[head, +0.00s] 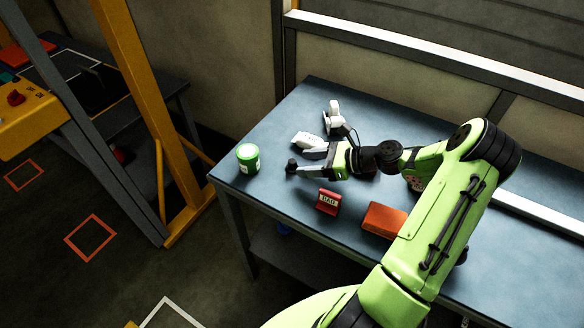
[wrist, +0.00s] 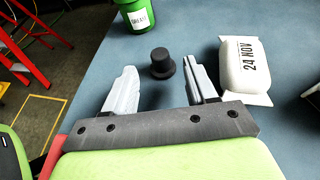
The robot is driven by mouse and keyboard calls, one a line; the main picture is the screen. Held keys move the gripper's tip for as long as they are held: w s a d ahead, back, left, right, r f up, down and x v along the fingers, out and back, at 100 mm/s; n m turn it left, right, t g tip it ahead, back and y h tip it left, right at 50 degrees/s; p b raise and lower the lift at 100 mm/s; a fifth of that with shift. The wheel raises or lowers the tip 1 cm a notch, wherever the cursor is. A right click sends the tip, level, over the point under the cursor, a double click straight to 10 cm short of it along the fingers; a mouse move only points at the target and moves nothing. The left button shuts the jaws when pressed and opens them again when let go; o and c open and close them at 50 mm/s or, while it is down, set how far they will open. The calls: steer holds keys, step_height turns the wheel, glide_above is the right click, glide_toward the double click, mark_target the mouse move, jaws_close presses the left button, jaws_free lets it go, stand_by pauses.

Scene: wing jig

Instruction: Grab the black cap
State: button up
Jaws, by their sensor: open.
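The black cap (wrist: 161,62) stands on the blue table, just beyond my fingertips in the wrist view. In the head view the small black cap (head: 291,164) sits at the tip of my gripper, near the table's left part. My gripper (wrist: 160,78) is open and empty, with its two pale fingers on either side of the line to the cap. In the head view my gripper (head: 308,164) reaches left, low over the table. I cannot tell its exact height.
A green grease can (head: 248,158) stands left of the cap. A red tagged item (head: 328,202) and an orange block (head: 384,220) lie nearer the front edge.

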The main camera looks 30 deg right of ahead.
mark_target(292, 161)
steer(key=b+x, duration=0.1)
steer(key=x, duration=0.4)
steer(key=shift+w+b, duration=0.15)
steer(key=shift+b, duration=0.25)
steer(key=c, duration=1.1)
